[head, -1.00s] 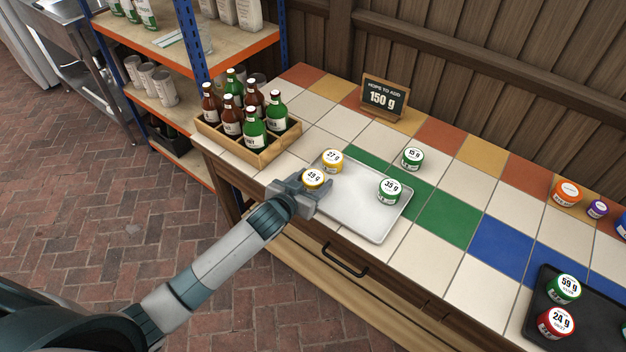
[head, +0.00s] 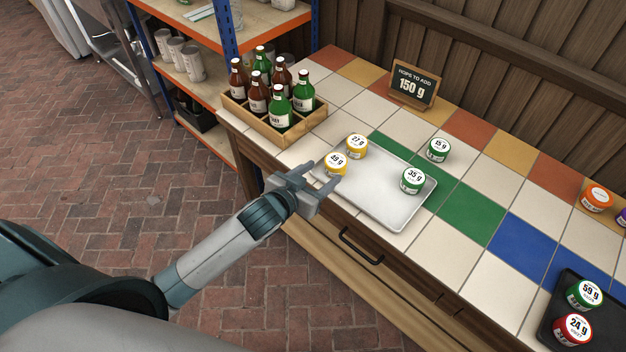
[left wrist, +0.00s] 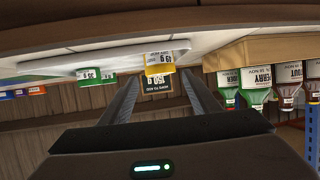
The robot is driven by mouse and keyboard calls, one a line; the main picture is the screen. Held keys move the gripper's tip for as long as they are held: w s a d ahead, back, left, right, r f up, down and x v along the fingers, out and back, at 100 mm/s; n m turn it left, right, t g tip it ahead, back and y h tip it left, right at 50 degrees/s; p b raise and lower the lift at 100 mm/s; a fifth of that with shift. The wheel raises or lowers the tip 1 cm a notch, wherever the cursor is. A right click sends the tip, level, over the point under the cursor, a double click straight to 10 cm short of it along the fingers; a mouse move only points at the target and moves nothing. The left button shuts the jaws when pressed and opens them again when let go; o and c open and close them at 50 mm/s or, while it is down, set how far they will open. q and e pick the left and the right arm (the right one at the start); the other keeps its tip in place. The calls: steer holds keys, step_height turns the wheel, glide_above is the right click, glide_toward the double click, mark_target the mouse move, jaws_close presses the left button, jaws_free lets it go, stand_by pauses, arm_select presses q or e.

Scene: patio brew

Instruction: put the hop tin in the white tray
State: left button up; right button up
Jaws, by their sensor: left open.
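The white tray (head: 375,203) lies on the tiled counter. A yellow hop tin marked about 49 g (head: 335,166) stands upright at its left corner. A yellow 27 g tin (head: 357,147) stands behind it at the tray's back corner, and a green 35 g tin (head: 413,181) near the tray's right side. My left gripper (head: 323,174) is open and empty, its fingertips just short of the 49 g tin. In the upside-down left wrist view, that yellow tin (left wrist: 158,64) shows beyond the open fingers (left wrist: 160,78). My right gripper is out of view.
A green 15 g tin (head: 438,150) stands behind the tray. A wooden bottle crate (head: 285,133) is at its left, a 150 g sign (head: 414,87) at the back. A dark tray (head: 612,322) holds green and red tins at right. Tiles between the trays are clear.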

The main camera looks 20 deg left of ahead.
arm_select(q)
steer(key=v, duration=0.3)
steer(key=shift+s+r, duration=0.15)
steer(key=shift+s, duration=0.05)
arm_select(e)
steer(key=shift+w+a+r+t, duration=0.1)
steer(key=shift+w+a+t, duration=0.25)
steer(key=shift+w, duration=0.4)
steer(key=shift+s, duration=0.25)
